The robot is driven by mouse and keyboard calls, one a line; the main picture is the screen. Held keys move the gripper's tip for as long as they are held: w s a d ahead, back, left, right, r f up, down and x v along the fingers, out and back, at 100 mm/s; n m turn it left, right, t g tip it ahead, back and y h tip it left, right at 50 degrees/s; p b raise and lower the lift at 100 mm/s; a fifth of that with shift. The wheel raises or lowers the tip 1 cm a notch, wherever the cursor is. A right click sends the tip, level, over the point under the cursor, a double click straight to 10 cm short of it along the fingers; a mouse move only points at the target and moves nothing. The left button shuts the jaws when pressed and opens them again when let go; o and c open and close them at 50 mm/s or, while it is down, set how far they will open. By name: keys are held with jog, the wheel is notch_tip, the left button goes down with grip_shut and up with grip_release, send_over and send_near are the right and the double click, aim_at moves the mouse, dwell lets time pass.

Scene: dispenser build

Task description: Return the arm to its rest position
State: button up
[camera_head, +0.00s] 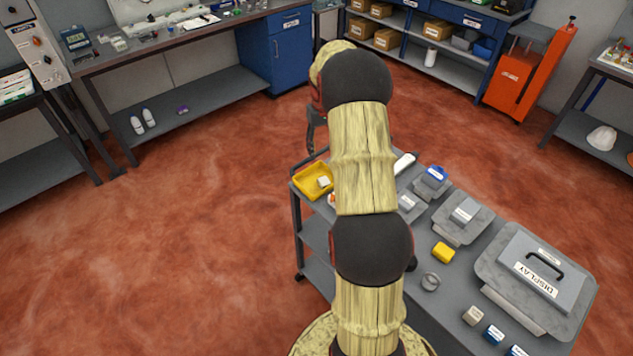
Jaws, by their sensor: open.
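My arm rises from the bottom centre and stretches away over the grey cart (317,269), bending at its far end. My gripper (312,140) shows only in part, as a dark finger hanging at the left of the arm's far end. It is open, and I see nothing held in it. It hangs above and beyond the yellow tray (305,192), apart from it. The arm hides part of the cart's top.
A workbench (180,45) stands back left, a blue shelf (450,65) and orange lift (525,75) behind. Red floor is open at left.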

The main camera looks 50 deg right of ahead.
jog(key=shift+r, duration=0.3)
dwell(0.4)
jog(key=s+a+f+m, duration=0.1)
jog(key=s+a+f, duration=0.1)
jog(key=s+a, duration=0.25)
jog(key=s+a+r+n+t+b, duration=0.1)
jog(key=s+a+r, duration=0.5)
jog(key=a, duration=0.7)
jog(key=s+a+r+n+t+b, duration=0.1)
jog(key=s+a+r, duration=0.5)
jog(key=a, duration=0.7)
jog(key=s+a+r+n+t+b, duration=0.1)
jog(key=s+a+r+n+t, duration=0.2)
jog(key=a, duration=1.1)
jog(key=s+r+n, duration=0.1)
jog(key=s+r, duration=0.2)
jog(key=r, duration=0.1)
jog(key=shift+s+t, duration=0.3)
jog(key=shift+s, duration=0.05)
jog(key=shift+d, duration=0.1)
jog(key=shift+c, duration=1.2)
